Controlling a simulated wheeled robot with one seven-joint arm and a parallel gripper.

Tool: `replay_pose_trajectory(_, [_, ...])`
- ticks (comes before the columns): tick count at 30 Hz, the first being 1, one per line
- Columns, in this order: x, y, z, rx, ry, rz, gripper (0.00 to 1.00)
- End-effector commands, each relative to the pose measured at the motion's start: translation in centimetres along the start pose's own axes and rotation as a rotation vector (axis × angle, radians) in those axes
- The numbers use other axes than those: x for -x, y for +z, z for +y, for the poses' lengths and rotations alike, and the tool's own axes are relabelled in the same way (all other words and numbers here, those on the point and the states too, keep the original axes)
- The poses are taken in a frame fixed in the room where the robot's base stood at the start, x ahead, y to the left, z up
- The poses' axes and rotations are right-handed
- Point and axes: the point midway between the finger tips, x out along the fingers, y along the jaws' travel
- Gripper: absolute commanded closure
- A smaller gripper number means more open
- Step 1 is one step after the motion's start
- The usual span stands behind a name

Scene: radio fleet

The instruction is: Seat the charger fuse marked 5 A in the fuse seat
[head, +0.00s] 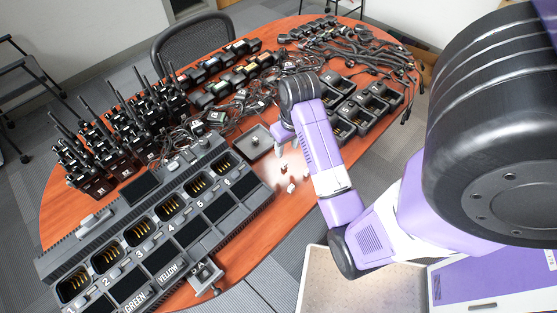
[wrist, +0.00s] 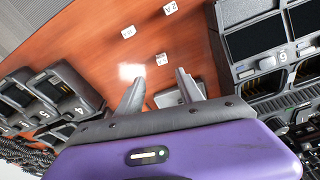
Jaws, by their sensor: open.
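Several small white fuses lie loose on the orange table below my gripper (head: 281,148). In the head view, one fuse (head: 291,187) lies right of the charger's end. In the wrist view, a fuse (wrist: 170,8) near the top edge carries a mark that looks like 2 A, though I cannot be sure. Another fuse (wrist: 128,32) lies left of it, and one (wrist: 162,58) lies just beyond my fingertips (wrist: 160,78). I cannot make out which is marked 5 A. My gripper is open, empty and above the table. I cannot clearly identify the fuse seat.
A long multi-bay charger (head: 172,208) fills the table's left front, with a grey bracketed part (head: 206,276) at its front edge. A small grey tray (head: 268,136) stands beside my gripper.

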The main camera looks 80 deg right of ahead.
Motion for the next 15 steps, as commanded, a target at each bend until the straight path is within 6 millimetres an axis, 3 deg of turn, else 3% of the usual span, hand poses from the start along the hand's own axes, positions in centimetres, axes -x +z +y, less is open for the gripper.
replay_pose_trajectory(15, [-4.9,0.9,-0.6,0.013,-0.006,-0.029,0.56])
